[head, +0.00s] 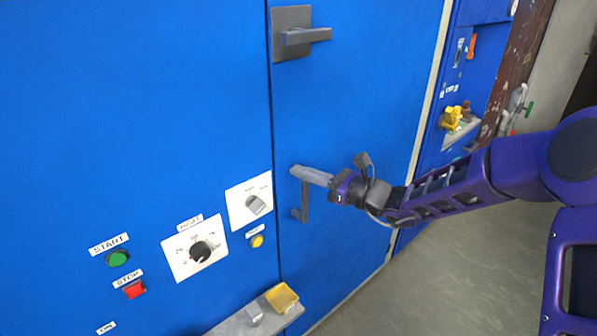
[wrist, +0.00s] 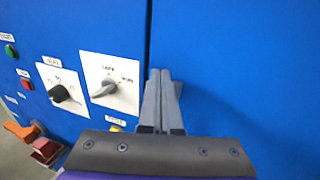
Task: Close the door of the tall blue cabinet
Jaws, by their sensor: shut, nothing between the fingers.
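The tall blue cabinet (head: 130,110) fills the left and middle of the head view. Its blue door (head: 360,100) lies right of a thin dark vertical seam and looks about flush with the panel beside it. I cannot tell if it is fully shut. The door has a grey lever handle on a plate (head: 293,45) high up and a grey bar handle (head: 304,203) lower down. My gripper (head: 295,170) is shut and empty, at the bar handle's upper end near the seam. In the wrist view the closed fingers (wrist: 161,75) partly hide the handle; contact is unclear.
Left of the seam are a grey-knobbed switch plate (head: 249,203), a black dial (head: 203,251), a green button (head: 117,258) and a red button (head: 135,290). Grey floor (head: 420,290) is clear at lower right.

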